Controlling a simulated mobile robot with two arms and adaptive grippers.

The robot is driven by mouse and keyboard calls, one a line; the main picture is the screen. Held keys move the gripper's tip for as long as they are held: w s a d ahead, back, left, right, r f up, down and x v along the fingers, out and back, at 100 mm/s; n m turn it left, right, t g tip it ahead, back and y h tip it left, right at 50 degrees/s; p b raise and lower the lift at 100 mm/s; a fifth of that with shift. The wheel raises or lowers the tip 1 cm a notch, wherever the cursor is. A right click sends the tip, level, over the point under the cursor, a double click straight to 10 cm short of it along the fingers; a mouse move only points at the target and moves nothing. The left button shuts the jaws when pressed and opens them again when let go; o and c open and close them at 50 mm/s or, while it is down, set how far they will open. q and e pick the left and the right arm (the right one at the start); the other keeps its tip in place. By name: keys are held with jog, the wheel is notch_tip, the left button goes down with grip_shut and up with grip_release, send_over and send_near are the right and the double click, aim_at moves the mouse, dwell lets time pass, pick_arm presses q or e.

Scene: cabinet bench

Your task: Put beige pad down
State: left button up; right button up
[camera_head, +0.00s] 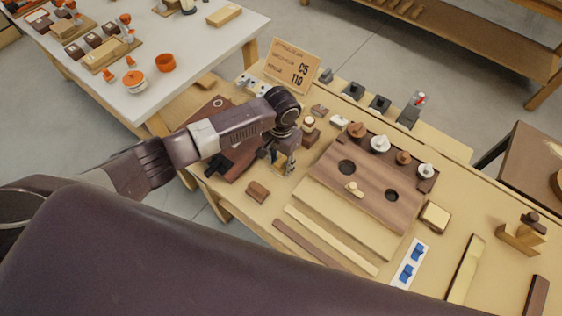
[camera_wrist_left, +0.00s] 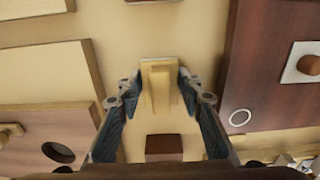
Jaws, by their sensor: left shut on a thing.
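My left gripper (camera_head: 281,163) is low over the wooden bench, left of the brown board with holes. In the left wrist view my left gripper (camera_wrist_left: 160,88) is shut on the beige pad (camera_wrist_left: 159,84), a small pale block held between the two fingertips. It appears close to the bench top; I cannot tell whether it touches it. In the head view the pad is mostly hidden by the gripper. My right gripper is not in view.
The brown board (camera_head: 375,187) with holes and several knobs lies right of the gripper. A brown block (camera_head: 257,191) sits nearer me, a dark panel (camera_head: 237,160) to the left. A sign (camera_head: 291,68) stands behind. Pale strips (camera_head: 330,240) lie in front of the board.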

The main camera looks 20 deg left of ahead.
aim_at(282, 161)
pick_arm(q)
jog(key=o, duration=1)
jog(key=shift+w+r, duration=0.1)
jog(key=shift+r, duration=0.5)
notch_tip(282, 161, up, 11)
jog(key=shift+r+b, duration=0.1)
jog(key=shift+b, duration=0.45)
jog(key=shift+d, duration=0.1)
